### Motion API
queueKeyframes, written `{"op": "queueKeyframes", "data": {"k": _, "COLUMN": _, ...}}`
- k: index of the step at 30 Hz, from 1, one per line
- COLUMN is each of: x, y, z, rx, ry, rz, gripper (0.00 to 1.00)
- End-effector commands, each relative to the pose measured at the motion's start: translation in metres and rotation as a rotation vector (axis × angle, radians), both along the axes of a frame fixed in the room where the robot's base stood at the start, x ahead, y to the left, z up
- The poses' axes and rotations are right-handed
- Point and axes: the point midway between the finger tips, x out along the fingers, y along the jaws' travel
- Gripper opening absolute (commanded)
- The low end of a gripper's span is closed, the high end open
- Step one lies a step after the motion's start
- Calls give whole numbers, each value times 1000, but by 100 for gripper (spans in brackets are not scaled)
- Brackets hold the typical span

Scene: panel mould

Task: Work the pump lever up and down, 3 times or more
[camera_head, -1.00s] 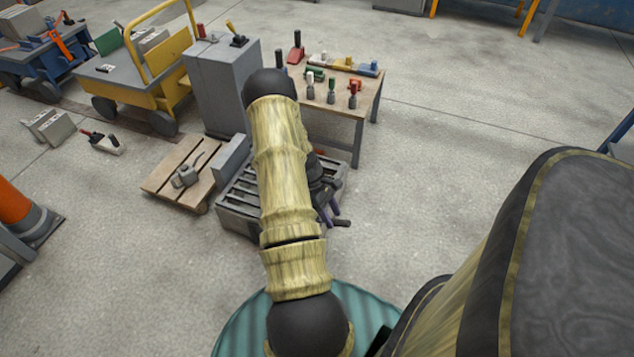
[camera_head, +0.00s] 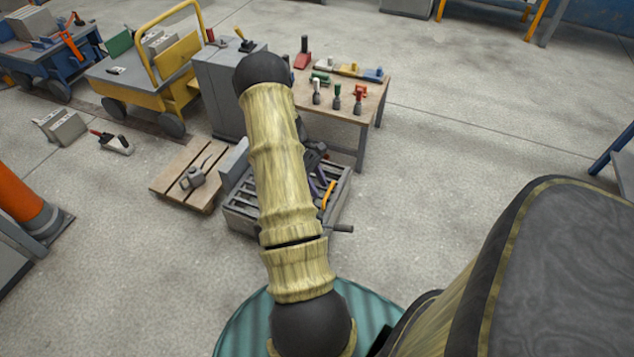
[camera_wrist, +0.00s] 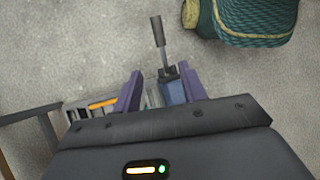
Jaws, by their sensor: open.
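The pump lever (camera_wrist: 158,32) shows in the wrist view as a thin bar with a dark grip, rising from a pivot on a blue-grey pump body (camera_wrist: 174,92). In the head view the lever's dark grip (camera_head: 343,229) sticks out to the right at the front of the grey slatted stand. My gripper (camera_wrist: 160,76) is open, with its purple fingers on either side of the pivot area in the picture. The grip lies beyond the fingertips, apart from them. In the head view my gripper (camera_head: 318,188) is over the stand, partly hidden by my arm, which also hides most of the pump.
A grey slatted stand (camera_head: 240,218) carries an orange bar (camera_head: 328,194). A wooden pallet (camera_head: 168,184) with a grey can lies to its left. A grey cabinet (camera_head: 222,100) and a wooden table (camera_head: 345,105) with several small tools stand behind.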

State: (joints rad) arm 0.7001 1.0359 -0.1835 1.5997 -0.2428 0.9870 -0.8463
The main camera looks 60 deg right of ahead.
Motion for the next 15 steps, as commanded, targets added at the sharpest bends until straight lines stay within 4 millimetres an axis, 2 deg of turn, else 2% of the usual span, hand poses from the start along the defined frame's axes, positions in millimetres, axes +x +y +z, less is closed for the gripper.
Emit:
{"op": "queueKeyframes", "data": {"k": 2, "x": 0, "y": 0, "z": 0, "rx": 0, "ry": 0, "rz": 0, "gripper": 42}}
{"op": "queueKeyframes", "data": {"k": 8, "x": 11, "y": 10, "z": 9, "rx": -17, "ry": -26, "rz": 2, "gripper": 3}}
{"op": "queueKeyframes", "data": {"k": 11, "x": 29, "y": 29, "z": 25, "rx": -48, "ry": -73, "rz": -1, "gripper": 0}}
{"op": "queueKeyframes", "data": {"k": 15, "x": 60, "y": 77, "z": 59, "rx": -104, "ry": -177, "rz": -16, "gripper": 0}}
